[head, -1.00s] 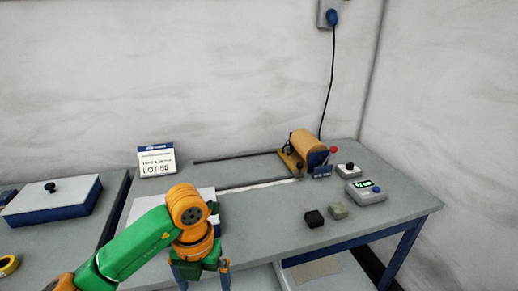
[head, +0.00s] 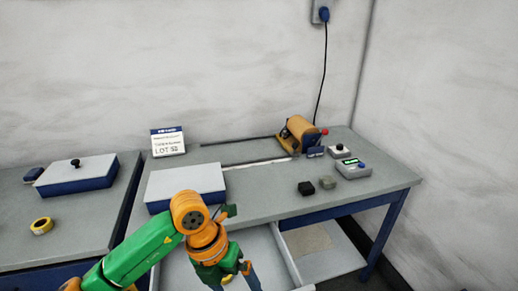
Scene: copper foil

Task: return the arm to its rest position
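My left arm comes in from the lower left, green and orange. Its gripper (head: 234,284) hangs down in front of the table's front edge, over an open pale drawer (head: 262,248). Its two fingers look spread apart with nothing visible between them; their tips run to the bottom edge of the picture. My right arm and gripper are not in view.
A white-topped blue box (head: 185,181) sits on the grey table (head: 245,203), just behind my arm. Farther right are a copper-coloured roll (head: 302,134), a black block (head: 305,188), a grey-green block (head: 327,182) and a display box (head: 353,168). A lidded box (head: 78,175) and yellow tape roll (head: 41,226) lie left.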

